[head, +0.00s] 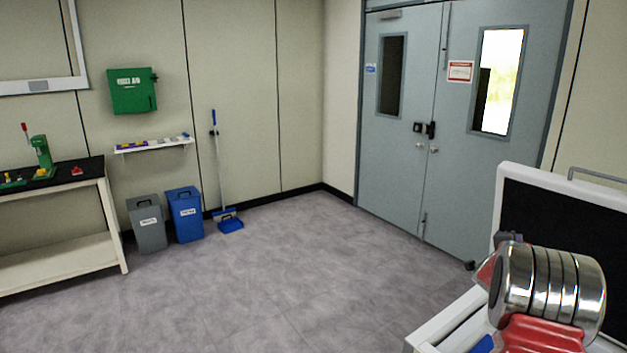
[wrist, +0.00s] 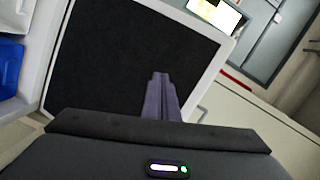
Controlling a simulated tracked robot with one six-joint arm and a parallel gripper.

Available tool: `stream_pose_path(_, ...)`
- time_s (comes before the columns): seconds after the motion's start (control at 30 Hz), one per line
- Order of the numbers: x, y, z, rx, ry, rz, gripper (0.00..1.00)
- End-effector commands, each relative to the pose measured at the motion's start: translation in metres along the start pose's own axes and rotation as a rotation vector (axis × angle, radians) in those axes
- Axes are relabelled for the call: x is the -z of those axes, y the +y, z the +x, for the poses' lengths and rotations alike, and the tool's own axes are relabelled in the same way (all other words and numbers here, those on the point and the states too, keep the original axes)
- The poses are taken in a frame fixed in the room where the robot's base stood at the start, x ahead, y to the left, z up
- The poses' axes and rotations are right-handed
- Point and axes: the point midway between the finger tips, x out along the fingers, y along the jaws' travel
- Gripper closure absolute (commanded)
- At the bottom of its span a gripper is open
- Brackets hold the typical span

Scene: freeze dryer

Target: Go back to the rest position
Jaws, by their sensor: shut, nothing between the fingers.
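My gripper (wrist: 162,92) shows in the wrist view as two grey-purple fingers pressed together, with nothing between them. It points toward a black panel in a white frame (wrist: 120,55), and I cannot tell how far apart they are. In the head view, part of my arm, with a shiny ribbed metal section and red parts, is at the lower right in front of the white-framed black panel (head: 585,222). The fingertips are not clear there.
Grey double doors (head: 400,160) stand shut at the back right. A workbench (head: 60,245) is at the left. A grey bin (head: 148,232), a blue bin (head: 186,226) and a blue dustpan (head: 230,224) stand by the wall. The middle floor is clear.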

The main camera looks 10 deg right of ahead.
Motion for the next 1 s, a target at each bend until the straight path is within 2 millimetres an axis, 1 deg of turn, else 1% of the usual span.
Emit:
stream_pose_path(0.03, -0.011, 0.014, -0.007, -0.048, -0.053, -0.056, 1.00)
stream_pose_path(0.1, -0.028, 0.029, -0.019, -0.109, -0.134, -0.135, 1.00)
stream_pose_path(0.17, -0.043, 0.039, -0.034, -0.155, -0.207, -0.202, 1.00)
stream_pose_path(0.27, -0.067, 0.048, -0.065, -0.216, -0.334, -0.315, 1.00)
stream_pose_path(0.37, -0.090, 0.053, -0.104, -0.262, -0.466, -0.430, 1.00)
stream_pose_path(0.4, -0.098, 0.053, -0.120, -0.275, -0.518, -0.475, 1.00)
stream_pose_path(0.47, -0.109, 0.053, -0.146, -0.292, -0.592, -0.540, 1.00)
stream_pose_path(0.5, -0.115, 0.053, -0.163, -0.301, -0.639, -0.580, 1.00)
stream_pose_path(0.57, -0.122, 0.053, -0.188, -0.310, -0.706, -0.640, 1.00)
stream_pose_path(0.6, -0.126, 0.052, -0.206, -0.315, -0.750, -0.679, 1.00)
stream_pose_path(0.67, -0.131, 0.051, -0.231, -0.320, -0.812, -0.735, 1.00)
stream_pose_path(0.7, -0.134, 0.051, -0.248, -0.322, -0.853, -0.771, 1.00)
stream_pose_path(0.73, -0.135, 0.050, -0.261, -0.323, -0.882, -0.797, 1.00)
stream_pose_path(0.77, -0.136, 0.050, -0.274, -0.323, -0.910, -0.825, 1.00)
stream_pose_path(0.8, -0.138, 0.049, -0.290, -0.322, -0.947, -0.858, 1.00)
stream_pose_path(0.87, -0.138, 0.048, -0.315, -0.321, -1.000, -0.909, 1.00)
stream_pose_path(0.9, -0.138, 0.048, -0.332, -0.318, -1.035, -0.943, 1.00)
stream_pose_path(0.97, -0.137, 0.047, -0.356, -0.315, -1.085, -0.990, 1.00)
stream_pose_path(1.0, -0.136, 0.046, -0.371, -0.310, -1.116, -1.022, 1.00)
